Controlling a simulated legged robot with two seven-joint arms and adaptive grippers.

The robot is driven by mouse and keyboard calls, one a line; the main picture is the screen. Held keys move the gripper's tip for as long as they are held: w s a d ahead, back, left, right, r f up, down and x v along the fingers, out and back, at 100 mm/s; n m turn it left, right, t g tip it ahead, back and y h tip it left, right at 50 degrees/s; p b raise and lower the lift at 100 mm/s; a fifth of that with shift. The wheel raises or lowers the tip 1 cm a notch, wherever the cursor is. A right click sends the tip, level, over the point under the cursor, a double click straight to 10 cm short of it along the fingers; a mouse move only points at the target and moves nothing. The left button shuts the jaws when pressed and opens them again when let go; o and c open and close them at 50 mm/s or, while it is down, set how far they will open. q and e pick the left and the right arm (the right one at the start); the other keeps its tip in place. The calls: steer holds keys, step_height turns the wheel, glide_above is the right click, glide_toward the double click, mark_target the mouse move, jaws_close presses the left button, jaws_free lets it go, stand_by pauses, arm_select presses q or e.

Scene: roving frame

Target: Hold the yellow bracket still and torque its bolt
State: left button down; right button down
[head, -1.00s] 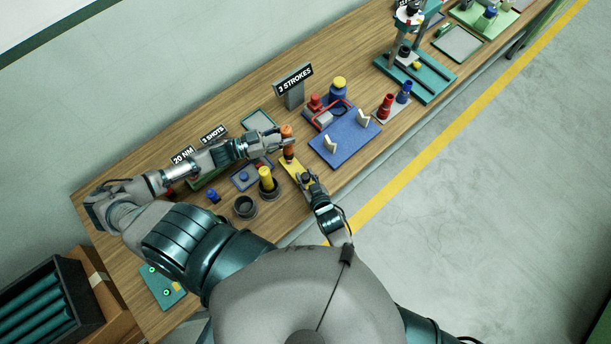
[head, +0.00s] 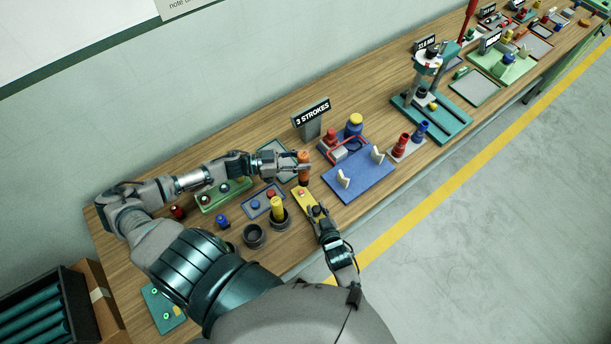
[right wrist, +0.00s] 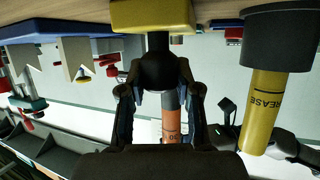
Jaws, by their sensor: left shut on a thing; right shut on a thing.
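The yellow bracket (head: 303,199) lies on the wooden bench; it also shows at the top of the right wrist view (right wrist: 165,16), which looks upside down. My right gripper (head: 318,212) is shut on the dark knob at the bracket's near end; the knob (right wrist: 158,70) sits between its fingers in the right wrist view. My left gripper (head: 299,163) is shut on an upright orange driver (head: 303,176), above the bracket's far end. The driver (right wrist: 171,122) also shows behind my right fingers. The bolt is too small to make out, and I cannot tell whether the driver touches it.
A yellow grease tube (head: 277,207) stands in a dark cup left of the bracket, beside an empty dark cup (head: 254,236). A blue board (head: 358,186) with cream pegs lies to the right. A "3 STROKES" sign (head: 312,112) stands behind. The bench's front edge is close.

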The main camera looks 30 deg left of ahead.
arm_select(q)
steer(key=m+g+h, duration=0.2)
steer(key=g, duration=0.1)
steer(key=shift+w+d+r+m, duration=0.1)
steer(key=shift+w+d+m, duration=0.05)
steer(key=shift+w+m, duration=0.25)
arm_select(e)
steer(key=shift+f, duration=0.1)
arm_select(q)
steer(key=g, duration=0.1)
steer(key=m+g+h, duration=0.1)
steer(key=shift+s+f+g, duration=0.1)
steer(key=shift+f+g, duration=0.15)
steer(key=shift+g, duration=0.15)
steer(key=g, duration=0.1)
steer(key=m+g, duration=0.1)
steer(key=m, duration=0.1)
steer(key=shift+s+a+f+g, duration=0.25)
steer(key=shift+f+g, duration=0.05)
steer(key=shift+g, duration=0.1)
steer(key=shift+s+a+f+m+g+h, duration=0.15)
steer(key=shift+s+a+m+g+h, duration=0.15)
steer(key=shift+m+g, duration=0.4)
